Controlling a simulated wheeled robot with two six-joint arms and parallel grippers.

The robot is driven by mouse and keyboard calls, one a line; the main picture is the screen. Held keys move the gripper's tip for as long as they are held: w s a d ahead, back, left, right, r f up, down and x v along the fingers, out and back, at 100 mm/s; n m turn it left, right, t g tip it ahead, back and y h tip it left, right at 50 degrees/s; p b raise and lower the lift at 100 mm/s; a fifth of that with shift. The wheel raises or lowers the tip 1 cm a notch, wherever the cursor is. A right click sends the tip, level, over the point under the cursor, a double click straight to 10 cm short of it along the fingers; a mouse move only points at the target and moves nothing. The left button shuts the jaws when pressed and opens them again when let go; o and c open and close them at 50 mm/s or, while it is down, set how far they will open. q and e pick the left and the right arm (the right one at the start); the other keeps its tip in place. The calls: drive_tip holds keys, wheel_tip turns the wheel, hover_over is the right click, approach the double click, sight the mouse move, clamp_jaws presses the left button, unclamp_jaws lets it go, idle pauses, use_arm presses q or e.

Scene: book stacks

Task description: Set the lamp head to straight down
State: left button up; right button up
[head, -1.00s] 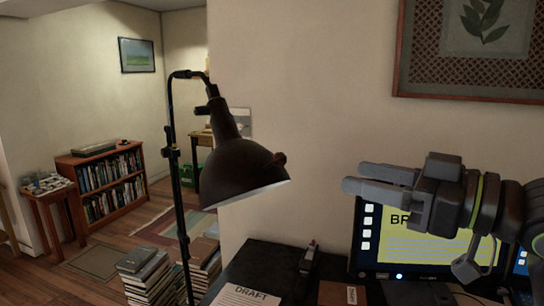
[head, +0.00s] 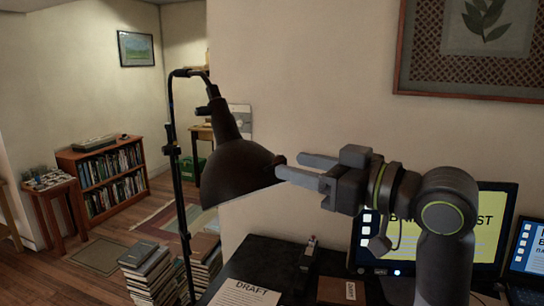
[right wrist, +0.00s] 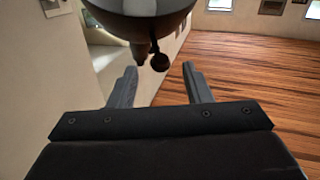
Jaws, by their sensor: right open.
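The lamp is a dark floor lamp on a thin pole (head: 178,185). Its dome-shaped lamp head (head: 232,170) hangs from the arm at the top, tilted with its opening toward the lower right. My right gripper (head: 288,167) is open at the right rim of the lamp head, its fingertips by the small knob there. In the right wrist view the lamp head (right wrist: 140,22) fills the top, and the knob (right wrist: 160,62) sits between and beyond the two open fingers. I cannot tell whether a finger touches it. My left gripper is not in view.
A black desk (head: 262,268) below holds a draft paper (head: 245,294), a stapler-like object (head: 308,254) and a lit monitor (head: 490,215). Book stacks (head: 148,272) stand on the floor around the pole. A bookcase (head: 108,172) is farther left. A picture frame (head: 470,90) hangs at upper right.

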sight(287, 163)
drive_tip(key=shift+p+x, duration=0.55)
drive_tip(key=shift+x, duration=2.5)
clamp_jaws()
